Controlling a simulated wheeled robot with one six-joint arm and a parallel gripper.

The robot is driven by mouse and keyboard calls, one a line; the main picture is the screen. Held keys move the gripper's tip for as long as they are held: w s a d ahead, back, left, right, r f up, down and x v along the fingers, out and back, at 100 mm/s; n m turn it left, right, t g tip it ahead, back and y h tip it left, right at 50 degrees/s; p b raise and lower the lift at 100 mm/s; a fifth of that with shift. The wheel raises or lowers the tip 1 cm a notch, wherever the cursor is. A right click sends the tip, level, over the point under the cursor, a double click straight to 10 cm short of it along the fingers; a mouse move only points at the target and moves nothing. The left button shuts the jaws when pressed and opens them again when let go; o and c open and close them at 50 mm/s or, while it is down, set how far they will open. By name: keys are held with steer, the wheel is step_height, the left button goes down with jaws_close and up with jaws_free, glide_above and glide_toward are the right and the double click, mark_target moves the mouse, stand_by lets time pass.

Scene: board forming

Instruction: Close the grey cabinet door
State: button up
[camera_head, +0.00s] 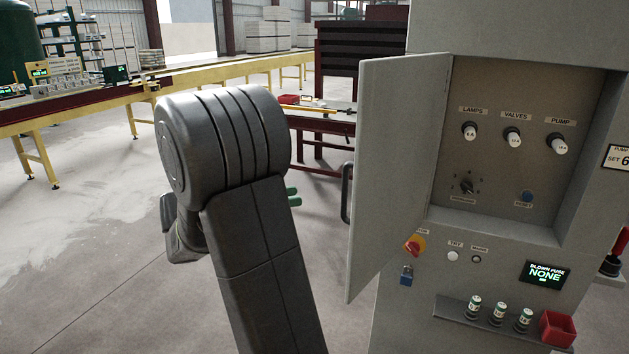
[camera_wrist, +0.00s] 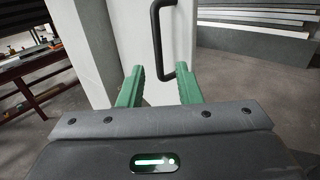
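The grey cabinet door (camera_head: 398,160) stands swung open on the left of the grey cabinet (camera_head: 480,30). Its dark bar handle (camera_head: 346,193) is on the door's outer side, facing my arm. My gripper (camera_head: 293,196) is mostly hidden behind my arm; only its green fingertips show, left of the handle with a gap between. In the wrist view, my gripper (camera_wrist: 160,84) is open and empty, its green fingers apart. The handle (camera_wrist: 155,30) rises ahead of them, its lower end appearing between the fingertips, on the pale door (camera_wrist: 130,40).
Inside the cabinet are several labelled fuses, a knob and a blue button. A yellow-framed conveyor (camera_head: 145,86) stands behind; left floor is clear.

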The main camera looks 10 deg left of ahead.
steer(key=p, duration=0.2)
glide_above(343, 216)
steer(key=shift+w, duration=0.4)
steer(key=shift+c, duration=0.4)
jaws_close()
